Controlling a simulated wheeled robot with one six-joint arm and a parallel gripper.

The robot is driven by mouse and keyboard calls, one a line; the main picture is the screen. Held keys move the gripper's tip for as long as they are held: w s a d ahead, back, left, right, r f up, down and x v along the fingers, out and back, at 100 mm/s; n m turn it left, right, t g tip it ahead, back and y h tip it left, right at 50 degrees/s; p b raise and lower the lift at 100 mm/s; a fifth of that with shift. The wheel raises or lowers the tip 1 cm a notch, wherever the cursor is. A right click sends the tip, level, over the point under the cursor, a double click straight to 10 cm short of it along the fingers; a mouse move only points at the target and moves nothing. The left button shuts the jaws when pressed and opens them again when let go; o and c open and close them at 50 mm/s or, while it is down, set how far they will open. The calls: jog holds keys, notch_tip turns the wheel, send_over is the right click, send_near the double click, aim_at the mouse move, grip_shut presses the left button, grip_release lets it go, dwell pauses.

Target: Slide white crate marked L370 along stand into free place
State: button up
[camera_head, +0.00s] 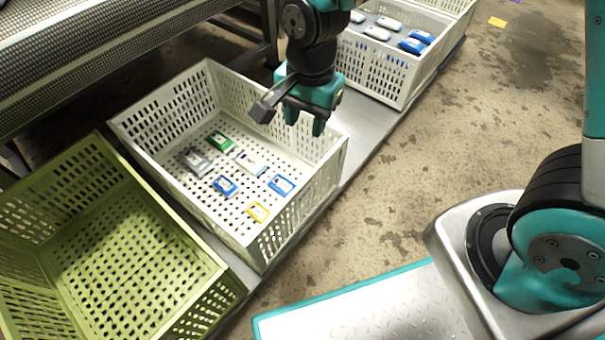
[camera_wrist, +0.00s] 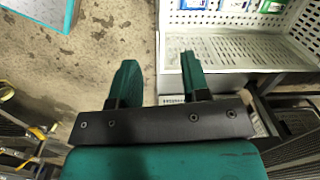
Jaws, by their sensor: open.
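A white perforated crate (camera_head: 180,190) stands mid-picture on the grey stand (camera_head: 368,115), with several small packets inside. I cannot read an L370 mark on it. My gripper (camera_head: 305,122) is open and empty at this crate's far right wall. In the wrist view, my gripper (camera_wrist: 158,62) has one green finger over the crate's floor side and one outside. The crate (camera_wrist: 235,50) shows to the right there, its edge between the fingertips in the picture. I cannot tell whether they touch it.
A bare stretch of stand lies between this crate and another white crate (camera_head: 375,72) with white and blue packets at upper right. A green crate (camera_head: 120,250) stands close at left. A mesh conveyor (camera_head: 90,50) runs behind. Stained floor (camera_head: 400,200) is clear in front.

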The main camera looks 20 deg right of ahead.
jog(key=m+b, duration=0.2)
jog(key=b, duration=0.1)
send_over(303, 190)
jog(key=w, duration=0.1)
notch_tip(303, 190, down, 8)
jog(key=f, duration=0.1)
jog(key=shift+d+r+h, duration=0.1)
jog(key=shift+r+h, duration=0.2)
notch_tip(303, 190, down, 17)
jog(key=b, duration=1)
jog(key=shift+f, duration=0.2)
grip_shut()
jog(key=shift+s, duration=0.1)
